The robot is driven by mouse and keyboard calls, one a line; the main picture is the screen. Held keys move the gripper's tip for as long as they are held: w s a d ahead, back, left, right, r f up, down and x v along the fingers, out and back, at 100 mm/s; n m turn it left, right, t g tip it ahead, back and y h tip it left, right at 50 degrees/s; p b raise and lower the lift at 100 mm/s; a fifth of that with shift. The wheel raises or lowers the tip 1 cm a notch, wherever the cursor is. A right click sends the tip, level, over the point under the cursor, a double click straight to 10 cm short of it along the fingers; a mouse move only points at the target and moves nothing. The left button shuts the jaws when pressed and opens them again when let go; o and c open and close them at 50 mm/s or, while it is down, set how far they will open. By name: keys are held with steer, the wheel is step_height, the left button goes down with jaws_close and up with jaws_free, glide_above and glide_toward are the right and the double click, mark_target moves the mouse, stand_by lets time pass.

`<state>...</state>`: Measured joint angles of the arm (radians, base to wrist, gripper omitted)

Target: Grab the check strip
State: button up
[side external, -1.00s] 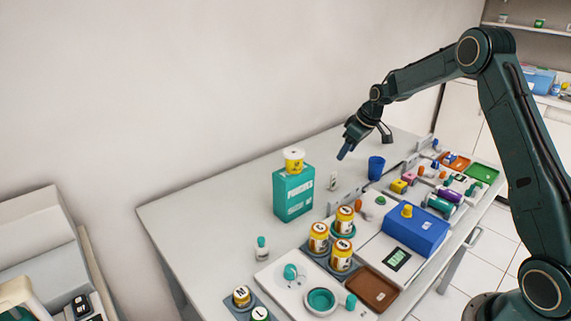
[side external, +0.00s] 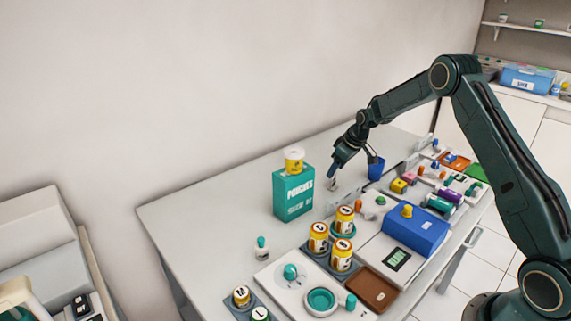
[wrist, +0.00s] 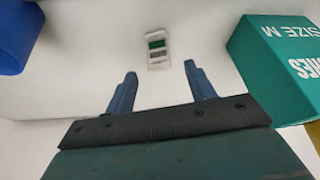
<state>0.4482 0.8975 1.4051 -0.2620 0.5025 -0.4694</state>
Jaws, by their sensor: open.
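A small flat white strip with a green patch and a grey band, which looks like the check strip (wrist: 158,48), lies on the pale table in the wrist view. In the side external view, only a small part of the strip (side external: 333,186) shows below my fingertips. My gripper (wrist: 159,74) is open, with its two blue fingers apart and nothing between them. The strip is just beyond the fingertips, roughly centred between them. In the side external view my gripper (side external: 331,173) points down close above the strip; whether it touches is unclear.
A teal box (side external: 294,195) with a yellow tub (side external: 293,160) on top stands left of my gripper. A blue cup (side external: 376,169) stands to the right. Several yellow cans, a blue box (side external: 415,232) and trays fill the front. The table's back left is clear.

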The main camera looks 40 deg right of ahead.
mark_target(333, 181)
steer(key=shift+w+f, duration=0.15)
steer(key=shift+f, duration=0.1)
steer(key=shift+s+x, duration=0.2)
steer(key=shift+x, duration=2.4)
steer(key=shift+c, duration=0.4)
steer(key=c, duration=1)
